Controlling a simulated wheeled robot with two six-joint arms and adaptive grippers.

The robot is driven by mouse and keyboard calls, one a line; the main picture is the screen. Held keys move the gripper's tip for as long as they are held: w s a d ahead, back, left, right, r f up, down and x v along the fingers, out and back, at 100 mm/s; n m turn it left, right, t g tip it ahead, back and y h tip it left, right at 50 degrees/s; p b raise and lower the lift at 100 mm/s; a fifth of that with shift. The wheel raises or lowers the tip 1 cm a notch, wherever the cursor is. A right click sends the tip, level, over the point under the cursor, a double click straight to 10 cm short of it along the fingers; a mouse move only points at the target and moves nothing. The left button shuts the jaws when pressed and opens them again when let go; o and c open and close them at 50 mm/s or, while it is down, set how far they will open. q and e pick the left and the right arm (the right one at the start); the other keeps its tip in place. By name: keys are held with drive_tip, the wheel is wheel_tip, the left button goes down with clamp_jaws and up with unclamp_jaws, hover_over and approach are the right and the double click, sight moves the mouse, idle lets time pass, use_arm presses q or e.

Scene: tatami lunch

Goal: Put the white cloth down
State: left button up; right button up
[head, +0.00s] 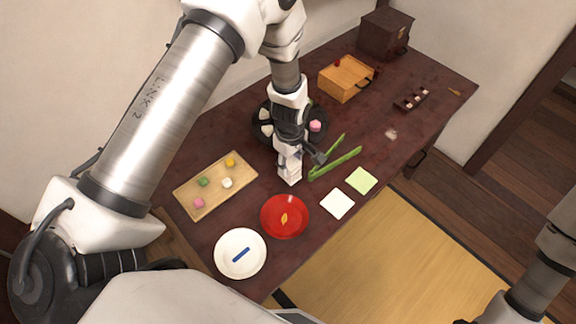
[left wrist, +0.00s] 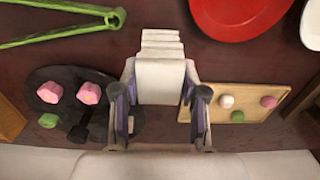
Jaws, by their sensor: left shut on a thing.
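My left gripper (head: 296,160) is over the dark table, left of the green tongs. It is shut on the white cloth (head: 290,171), which hangs below it. In the left wrist view the cloth (left wrist: 160,78) is a folded, layered white piece between the two fingers of the gripper (left wrist: 160,100). I cannot tell whether its lower end touches the table. My right gripper is out of view; only part of my right arm shows at the lower right.
A wooden tray (head: 184,194) with sweets, a red plate (head: 272,226) and a white plate (head: 229,267) lie nearby. Green tongs (head: 340,162), a white square (head: 337,204) and a green square (head: 361,181) lie to the right. A dark round plate (left wrist: 45,80) is partly hidden.

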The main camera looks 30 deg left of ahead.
sight(289, 160)
use_arm(q)
drive_tip(key=shift+a+f, duration=0.2)
drive_tip(key=shift+a, duration=0.1)
wheel_tip(289, 160, down, 3)
drive_tip(key=shift+r+p, duration=0.2)
drive_tip(key=shift+p, duration=0.45)
drive_tip(key=shift+f, duration=0.45)
drive_tip(key=o, duration=1.2)
drive_tip(key=shift+w+r, duration=0.1)
drive_tip(key=shift+r, duration=0.2)
drive_tip(key=shift+r+b, duration=0.3)
drive_tip(key=shift+r, duration=0.1)
wheel_tip(289, 160, up, 11)
drive_tip(key=shift+f+b, duration=0.1)
drive_tip(key=shift+b, duration=0.9)
